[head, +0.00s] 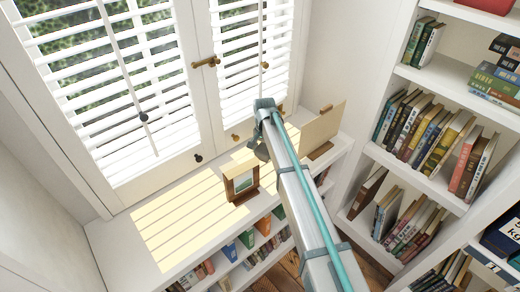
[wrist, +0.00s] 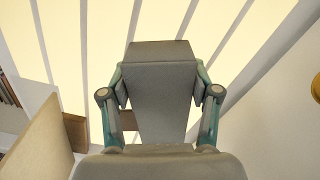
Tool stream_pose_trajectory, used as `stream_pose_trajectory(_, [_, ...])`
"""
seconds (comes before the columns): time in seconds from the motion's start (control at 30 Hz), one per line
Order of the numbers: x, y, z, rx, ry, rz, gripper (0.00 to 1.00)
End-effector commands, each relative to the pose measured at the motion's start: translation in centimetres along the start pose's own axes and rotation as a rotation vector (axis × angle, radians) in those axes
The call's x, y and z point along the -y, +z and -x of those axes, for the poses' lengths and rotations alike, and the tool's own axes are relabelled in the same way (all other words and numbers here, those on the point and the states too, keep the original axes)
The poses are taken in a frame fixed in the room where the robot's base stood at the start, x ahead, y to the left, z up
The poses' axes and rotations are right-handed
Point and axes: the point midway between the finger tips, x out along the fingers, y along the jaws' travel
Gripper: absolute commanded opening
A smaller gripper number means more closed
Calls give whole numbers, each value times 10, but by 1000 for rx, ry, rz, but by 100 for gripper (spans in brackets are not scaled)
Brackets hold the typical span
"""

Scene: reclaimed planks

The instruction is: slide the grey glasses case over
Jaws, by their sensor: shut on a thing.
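The grey glasses case (wrist: 158,85) fills the middle of the wrist view, a smooth grey block between the two teal-and-grey fingers. My gripper (wrist: 159,80) is shut on it, one finger against each side. The underside of the case is hidden, so I cannot tell whether it touches the shelf top. In the head view my gripper (head: 259,148) is by the window, over the white shelf top (head: 115,236), mostly hidden behind my arm. I cannot make out the case clearly there.
A small wooden picture frame (head: 241,182) stands left of my gripper in the head view. A beige board (head: 322,128) on a wooden base stands to its right, also at left in the wrist view (wrist: 38,140). The sunlit left shelf top is clear. Shutters border the back.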

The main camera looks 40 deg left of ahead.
Motion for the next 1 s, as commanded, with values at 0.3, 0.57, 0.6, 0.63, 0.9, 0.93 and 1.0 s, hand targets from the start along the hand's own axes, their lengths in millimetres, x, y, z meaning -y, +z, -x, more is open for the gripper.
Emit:
stream_pose_trajectory(0.3, [-1,0,0,0,0,0,66])
stream_pose_trajectory(0.57, [-1,0,0,0,0,0,91])
stream_pose_trajectory(0.6, [-1,0,0,0,0,0,91])
stream_pose_trajectory(0.63, [-1,0,0,0,0,0,91])
stream_pose_trajectory(0.9, [-1,0,7,0,0,0,91])
stream_pose_trajectory(0.93, [-1,0,10,0,0,0,91])
stream_pose_trajectory(1.0, [-1,0,18,-1,-1,0,91])
